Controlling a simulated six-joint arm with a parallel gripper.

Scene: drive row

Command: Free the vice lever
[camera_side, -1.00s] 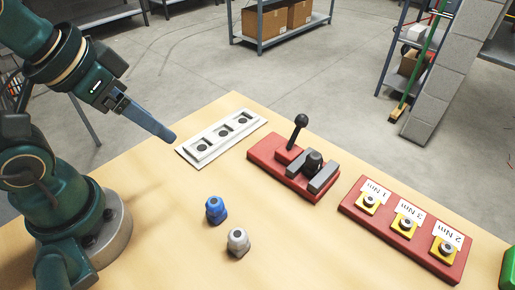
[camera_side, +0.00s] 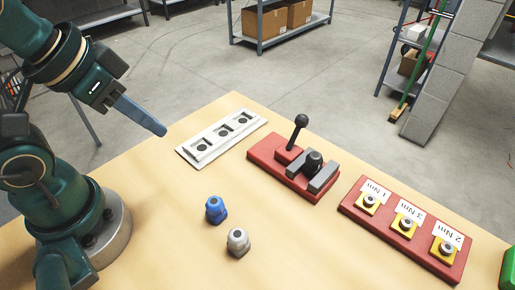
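The red vice (camera_side: 265,157) stands near the middle of the table's far side. Its black lever (camera_side: 297,132) with a ball knob rises from the vice's left part and leans slightly right. A dark round piece (camera_side: 313,162) sits between the vice's grey jaws (camera_side: 323,178). My gripper (camera_side: 158,129) is in the air at the upper left, well to the left of the lever and touching nothing. Its fingers appear as one blue-grey bar from this side, so I cannot tell whether there is a gap between them.
A blue piece (camera_side: 215,209) and a grey piece (camera_side: 238,242) stand on the bare front table. A red block (camera_side: 352,208) with 1, 3 and 2 Nm labels lies right.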

